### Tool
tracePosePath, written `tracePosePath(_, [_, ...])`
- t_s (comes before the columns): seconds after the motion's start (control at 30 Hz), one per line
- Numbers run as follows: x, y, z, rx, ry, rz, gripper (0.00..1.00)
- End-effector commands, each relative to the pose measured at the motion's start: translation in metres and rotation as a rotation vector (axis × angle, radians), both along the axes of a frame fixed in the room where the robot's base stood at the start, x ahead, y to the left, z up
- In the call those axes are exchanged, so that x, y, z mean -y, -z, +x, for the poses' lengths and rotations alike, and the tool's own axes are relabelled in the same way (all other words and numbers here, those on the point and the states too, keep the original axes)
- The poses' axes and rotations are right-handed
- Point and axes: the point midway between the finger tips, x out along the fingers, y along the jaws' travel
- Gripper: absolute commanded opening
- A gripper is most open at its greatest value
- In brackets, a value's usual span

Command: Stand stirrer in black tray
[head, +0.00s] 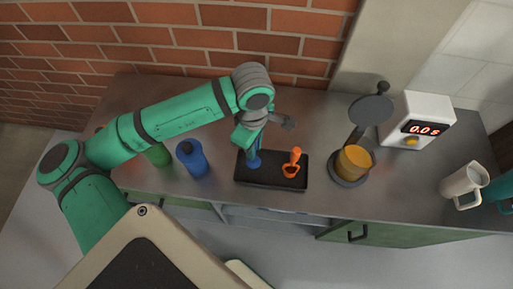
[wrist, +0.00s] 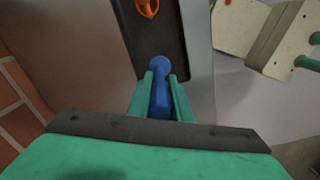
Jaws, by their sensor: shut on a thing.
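My gripper (head: 255,147) is shut on a blue stirrer (head: 253,162) over the left part of the black tray (head: 270,184). In the wrist view, the blue stirrer (wrist: 160,98) sits between the two green fingers (wrist: 161,80), its rounded end toward the tray (wrist: 168,42). In the head view it looks about upright, its low end at the tray floor; I cannot tell whether it touches. An orange tool (head: 293,164) with a looped end is in the right part of the tray, and part of it shows in the wrist view (wrist: 148,8).
A blue bottle (head: 191,158) and a green bottle (head: 157,154) stand left of the tray. A brick wall runs behind the counter.

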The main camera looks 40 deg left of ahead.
Motion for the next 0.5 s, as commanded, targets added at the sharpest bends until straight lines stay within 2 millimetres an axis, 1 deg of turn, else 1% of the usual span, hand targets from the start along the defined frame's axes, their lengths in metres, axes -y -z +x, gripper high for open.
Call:
tracePosePath(0.03, [-0.002,0.008,-0.002,-0.004,-0.005,-0.001,0.0])
tracePosePath(0.1, [-0.003,0.017,-0.003,-0.003,-0.008,0.001,0.0])
tracePosePath(0.2, [-0.003,0.026,-0.002,-0.002,-0.008,0.0,0.0])
tracePosePath(0.5, [-0.006,0.028,-0.004,-0.001,-0.016,0.0,0.0])
